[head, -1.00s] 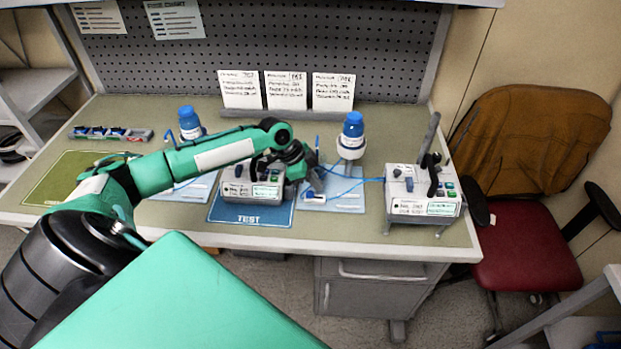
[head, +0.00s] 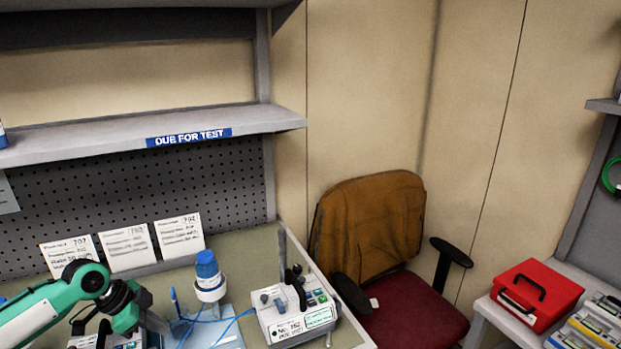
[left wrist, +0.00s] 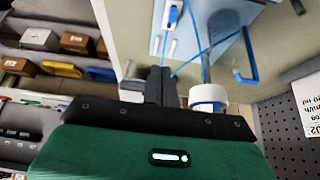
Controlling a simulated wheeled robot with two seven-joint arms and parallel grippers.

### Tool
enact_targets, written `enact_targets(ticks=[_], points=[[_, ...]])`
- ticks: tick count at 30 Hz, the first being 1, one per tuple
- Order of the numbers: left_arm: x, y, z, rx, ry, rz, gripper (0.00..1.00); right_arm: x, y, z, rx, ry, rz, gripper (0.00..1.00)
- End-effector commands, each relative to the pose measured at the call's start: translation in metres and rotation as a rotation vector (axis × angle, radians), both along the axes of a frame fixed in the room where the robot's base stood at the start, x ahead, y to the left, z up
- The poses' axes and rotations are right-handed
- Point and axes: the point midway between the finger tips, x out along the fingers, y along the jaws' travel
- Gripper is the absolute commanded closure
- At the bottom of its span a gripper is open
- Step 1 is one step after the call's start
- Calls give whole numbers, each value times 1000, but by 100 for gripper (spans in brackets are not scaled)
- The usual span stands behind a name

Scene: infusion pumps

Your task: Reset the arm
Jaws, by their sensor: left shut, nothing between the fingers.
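My left arm (head: 40,312) reaches in from the lower left of the head view over the bench. My left gripper (head: 158,326) is shut and empty, left of a white bottle with a blue cap (head: 208,275). In the left wrist view its dark fingers (left wrist: 160,84) are together, with nothing between them. A white pump (head: 112,341) behind the wrist is mostly hidden and cut off by the frame. My right gripper is in neither view.
A second pump (head: 295,312) stands at the bench's right end. Blue tubing (head: 228,325) lies between bottle and pump. Cards (head: 128,247) stand at the back under a shelf (head: 120,140). A chair (head: 395,290) and a red case (head: 535,292) are to the right.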

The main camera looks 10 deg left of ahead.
Motion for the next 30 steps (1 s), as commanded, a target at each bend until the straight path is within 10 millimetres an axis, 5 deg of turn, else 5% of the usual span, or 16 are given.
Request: enact_targets(ticks=[9, 15, 21, 30], points=[[-70, -110, -103, 39, 69, -17, 100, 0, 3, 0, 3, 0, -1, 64], [-122, -162, -137, 49, 80, 89, 100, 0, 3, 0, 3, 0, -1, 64], [-173, -191, -149, 58, 95, 293, 100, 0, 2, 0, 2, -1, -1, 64], [-230, -187, -146, 100, 132, 620, 100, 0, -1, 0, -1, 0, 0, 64]])
